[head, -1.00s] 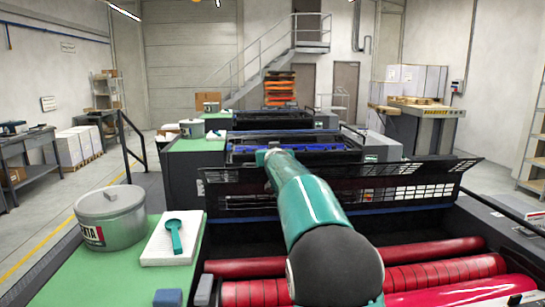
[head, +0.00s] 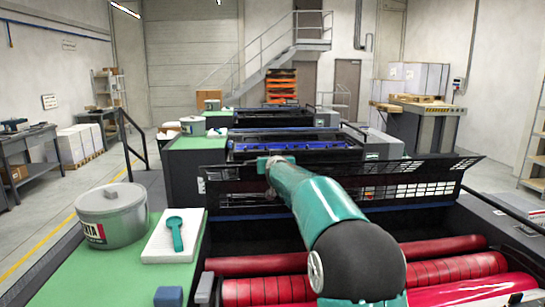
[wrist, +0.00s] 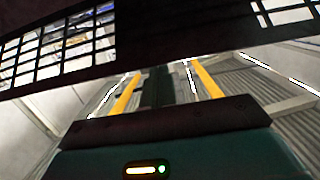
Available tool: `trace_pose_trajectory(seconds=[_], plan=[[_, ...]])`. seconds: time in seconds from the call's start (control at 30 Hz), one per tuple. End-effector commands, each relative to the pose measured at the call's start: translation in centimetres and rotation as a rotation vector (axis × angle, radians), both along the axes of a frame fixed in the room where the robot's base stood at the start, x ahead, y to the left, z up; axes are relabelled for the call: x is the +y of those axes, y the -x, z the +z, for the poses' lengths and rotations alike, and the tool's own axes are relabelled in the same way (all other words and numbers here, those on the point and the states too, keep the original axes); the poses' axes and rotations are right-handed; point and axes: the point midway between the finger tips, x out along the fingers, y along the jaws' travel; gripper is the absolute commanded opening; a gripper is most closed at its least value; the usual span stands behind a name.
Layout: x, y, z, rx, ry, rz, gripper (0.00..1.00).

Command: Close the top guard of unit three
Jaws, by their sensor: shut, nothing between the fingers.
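The nearest unit has a black mesh guard (head: 215,186) standing raised and tilted behind its red rollers (head: 430,270), so the rollers lie uncovered. I cannot read a unit number. My teal arm reaches across the rollers, and my gripper (head: 263,163) is at the guard's upper edge, left of its middle. The arm covers part of the guard, and I cannot tell whether they touch. In the wrist view the guard's dark panel and mesh openings (wrist: 70,42) cross the top, and a teal housing with a dark edge fills the bottom. The gripper is shut and empty.
A grey ink tin (head: 112,215) and a white pad (head: 172,240) with a teal scoop (head: 176,232) stand on the green side shelf (head: 120,275). A blue block (head: 168,297) sits near the front. More units stand in line behind.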

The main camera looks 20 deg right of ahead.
Motion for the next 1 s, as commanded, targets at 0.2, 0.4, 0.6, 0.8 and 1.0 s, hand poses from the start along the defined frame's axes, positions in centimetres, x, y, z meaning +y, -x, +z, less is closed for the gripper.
trace_pose_trajectory(seconds=[0.2,0.4,0.6,0.8,1.0], plan=[[0.2,0.4,-0.2,-0.002,0.003,0.001,0.00],[0.3,0.4,-0.2,-0.002,0.003,0.002,0.00],[0.3,0.4,-0.3,-0.002,0.003,0.002,0.00],[0.4,0.7,-0.6,-0.002,0.001,0.002,0.00],[0.8,1.4,-1.3,0.000,0.002,0.002,0.00]])
